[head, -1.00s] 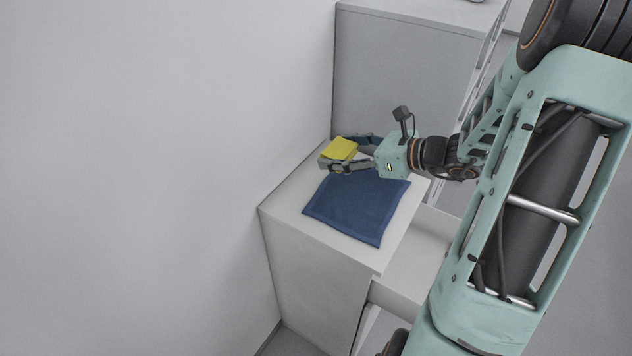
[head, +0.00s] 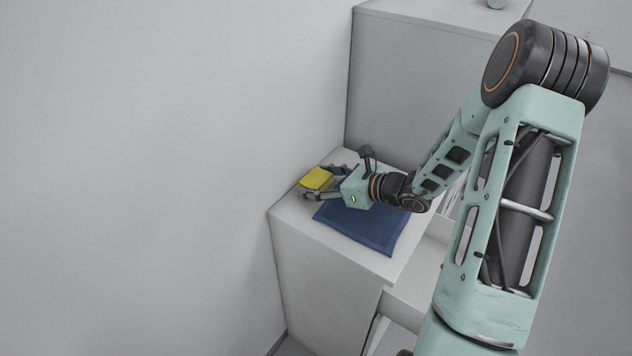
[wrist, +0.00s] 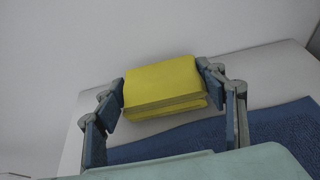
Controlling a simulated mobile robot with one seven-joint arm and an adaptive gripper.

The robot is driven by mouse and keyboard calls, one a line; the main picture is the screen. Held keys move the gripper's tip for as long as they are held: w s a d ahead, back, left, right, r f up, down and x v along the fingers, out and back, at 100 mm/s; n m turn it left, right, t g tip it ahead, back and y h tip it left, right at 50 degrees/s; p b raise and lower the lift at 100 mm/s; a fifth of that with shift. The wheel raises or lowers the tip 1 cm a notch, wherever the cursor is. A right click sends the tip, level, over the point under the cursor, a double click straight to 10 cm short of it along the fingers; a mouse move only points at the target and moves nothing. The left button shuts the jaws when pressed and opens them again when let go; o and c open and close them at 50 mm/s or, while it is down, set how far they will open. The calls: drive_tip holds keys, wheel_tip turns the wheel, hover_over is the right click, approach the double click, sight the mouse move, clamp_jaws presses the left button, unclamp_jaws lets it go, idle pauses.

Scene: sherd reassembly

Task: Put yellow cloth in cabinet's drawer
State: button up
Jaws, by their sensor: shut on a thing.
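The yellow cloth (head: 316,178) is folded into a small block at the far left part of the cabinet top. My gripper (head: 318,182) is shut on it from the right, with a finger on each side. In the wrist view the cloth (wrist: 165,86) sits between the two fingertips (wrist: 163,88). I cannot tell whether the cloth touches the cabinet top. The white cabinet (head: 325,285) has its drawer (head: 412,290) pulled out on the right side. The drawer's inside is partly hidden by my arm.
A blue mat (head: 365,228) lies on the cabinet top; it also shows in the wrist view (wrist: 280,128). A taller grey cabinet (head: 420,90) stands behind. The white wall (head: 150,180) is close on the left.

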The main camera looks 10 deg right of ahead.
drive_tip(key=shift+r, duration=0.1)
drive_tip(key=shift+f, duration=0.2)
drive_tip(key=o, duration=1)
drive_tip(key=shift+o, duration=0.2)
drive_tip(key=shift+r, duration=0.1)
